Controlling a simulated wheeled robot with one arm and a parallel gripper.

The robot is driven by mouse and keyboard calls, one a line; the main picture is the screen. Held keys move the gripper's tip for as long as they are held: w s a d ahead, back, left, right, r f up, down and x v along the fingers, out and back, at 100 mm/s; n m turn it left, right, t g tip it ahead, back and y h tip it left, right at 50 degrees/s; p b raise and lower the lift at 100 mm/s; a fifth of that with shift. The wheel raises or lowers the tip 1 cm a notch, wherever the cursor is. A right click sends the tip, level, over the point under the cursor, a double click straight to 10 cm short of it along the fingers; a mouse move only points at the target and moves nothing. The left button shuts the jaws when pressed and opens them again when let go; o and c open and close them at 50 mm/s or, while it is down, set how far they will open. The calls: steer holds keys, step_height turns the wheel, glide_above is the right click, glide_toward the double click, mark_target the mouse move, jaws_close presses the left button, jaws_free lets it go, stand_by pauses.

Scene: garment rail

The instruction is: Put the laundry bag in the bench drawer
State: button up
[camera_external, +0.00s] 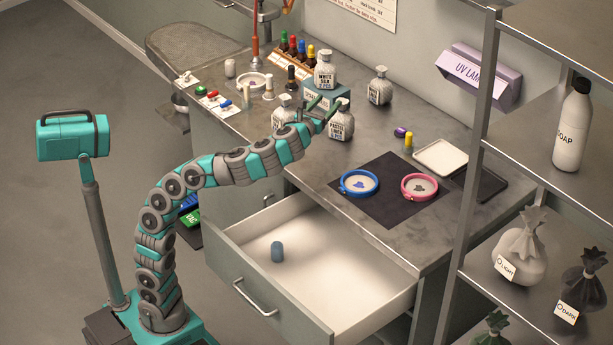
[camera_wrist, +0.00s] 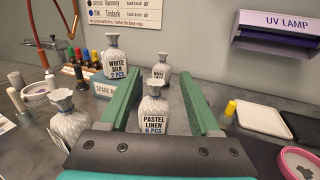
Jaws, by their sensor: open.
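Several small whitish tied bags stand on the bench. The one labelled PASTEL LINEN 6 PCS (camera_wrist: 153,112) appears between the open fingers of my gripper (camera_wrist: 163,85) in the wrist view; contact is not visible. In the external view this bag (camera_external: 342,126) is by my gripper (camera_external: 325,108), partly covered by a finger. The WHITE SILK 2 PCS bag (camera_external: 325,72) stands on a teal box (camera_external: 318,98). Another bag (camera_external: 284,108) is left of my gripper, and one (camera_external: 380,88) stands farther back. The bench drawer (camera_external: 330,280) is pulled open.
A blue-grey cylinder (camera_external: 277,251) stands inside the drawer; the rest of its floor is clear. A dark mat (camera_external: 390,208) carries a blue ring (camera_external: 359,183) and a pink ring (camera_external: 420,186). The right shelf holds a LIGHT bag (camera_external: 522,250) and a DARK bag (camera_external: 580,285).

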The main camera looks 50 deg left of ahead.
steer(key=w+d+r+m+t+h+p, duration=0.15)
steer(key=r+m+t+h, duration=0.3)
steer(key=r+m, duration=0.45)
steer(key=d+r+m+t+h, duration=0.25)
steer(key=r+m+h, duration=0.35)
steer(key=r+m, duration=0.35)
steer(key=m+g+h+p, duration=0.1)
steer(key=m+g, duration=1.1)
steer(key=m, duration=1.4)
glide_toward(350, 116)
steer(key=r, duration=0.1)
steer(key=w+r, duration=0.1)
steer(key=r, duration=0.1)
steer(key=w+r, duration=0.1)
steer(key=r, duration=0.1)
steer(key=shift+r, duration=0.2)
steer(key=shift+d+f, duration=0.15)
steer(key=shift+f, duration=0.45)
steer(key=shift+s+f, duration=0.1)
steer(key=shift+f, duration=1.8)
steer(key=shift+p+x, duration=0.3)
steer(key=shift+x, duration=3.65)
steer(key=shift+d+r, duration=0.1)
